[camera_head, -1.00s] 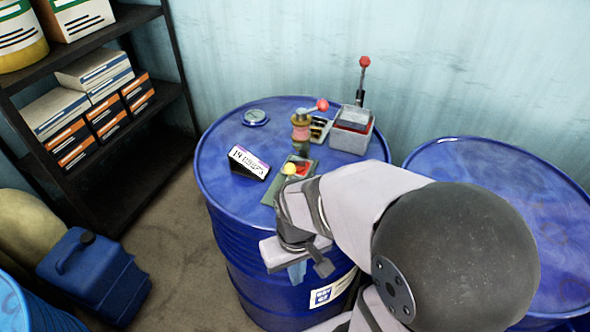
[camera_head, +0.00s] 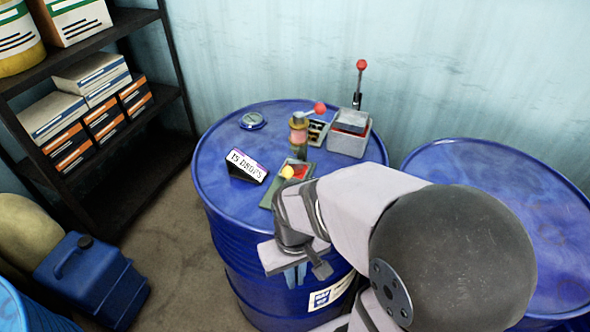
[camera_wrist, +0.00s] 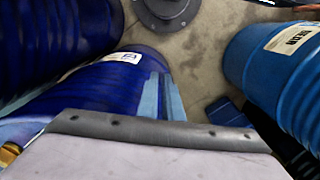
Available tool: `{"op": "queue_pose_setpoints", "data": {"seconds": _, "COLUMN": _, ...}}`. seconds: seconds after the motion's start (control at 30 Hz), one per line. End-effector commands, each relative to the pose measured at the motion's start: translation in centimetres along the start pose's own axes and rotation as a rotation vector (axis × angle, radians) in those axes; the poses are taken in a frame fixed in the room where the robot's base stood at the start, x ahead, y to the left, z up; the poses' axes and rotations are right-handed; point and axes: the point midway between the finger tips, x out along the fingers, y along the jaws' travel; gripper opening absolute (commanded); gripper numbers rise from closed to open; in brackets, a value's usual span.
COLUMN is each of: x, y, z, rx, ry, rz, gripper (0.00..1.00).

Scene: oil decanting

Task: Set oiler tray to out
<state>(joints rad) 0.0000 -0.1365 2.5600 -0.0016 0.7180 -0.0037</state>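On the blue drum (camera_head: 222,160) in the head view lies a small green tray (camera_head: 268,199) with a red patch and a yellow knob (camera_head: 287,172). My arm partly covers its near end. I cannot tell whether this is the oiler tray or how it is set. A brass fitting (camera_head: 298,137) with a red-knobbed lever stands just behind it. A tilted sign (camera_head: 247,165) to its left reads "15 DROPS". My gripper (camera_head: 295,276) hangs by the drum's near side, below the top, its pale blue fingers slightly apart and empty. The fingers also show in the wrist view (camera_wrist: 163,98).
A grey box (camera_head: 349,140) and a red-knobbed lever (camera_head: 359,85) stand at the drum's back right. A round cap (camera_head: 253,121) is at its back left. A second blue drum (camera_head: 460,160) stands right, a shelf (camera_head: 125,160) left. A blue canister (camera_head: 90,275) sits on the floor.

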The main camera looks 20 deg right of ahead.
Motion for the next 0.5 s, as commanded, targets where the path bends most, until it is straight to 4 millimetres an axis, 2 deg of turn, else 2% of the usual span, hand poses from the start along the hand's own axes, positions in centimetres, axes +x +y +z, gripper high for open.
{"op": "queue_pose_setpoints", "data": {"seconds": 0.03, "x": -0.1, "y": 0.0, "z": 0.0, "rx": 0.000, "ry": 0.000, "rz": 0.000, "gripper": 0.19}}
{"op": "queue_pose_setpoints", "data": {"seconds": 0.1, "x": -0.5, "y": 0.0, "z": 0.0, "rx": 0.002, "ry": 0.000, "rz": 0.000, "gripper": 0.32}}
{"op": "queue_pose_setpoints", "data": {"seconds": 0.27, "x": -2.0, "y": 0.2, "z": 0.4, "rx": 0.011, "ry": -0.025, "rz": 0.000, "gripper": 0.32}}
{"op": "queue_pose_setpoints", "data": {"seconds": 0.4, "x": -3.3, "y": 0.5, "z": 1.7, "rx": 0.024, "ry": -0.104, "rz": -0.002, "gripper": 0.32}}
{"op": "queue_pose_setpoints", "data": {"seconds": 0.5, "x": -4.8, "y": 0.8, "z": 0.6, "rx": 0.036, "ry": -0.135, "rz": -0.003, "gripper": 0.32}}
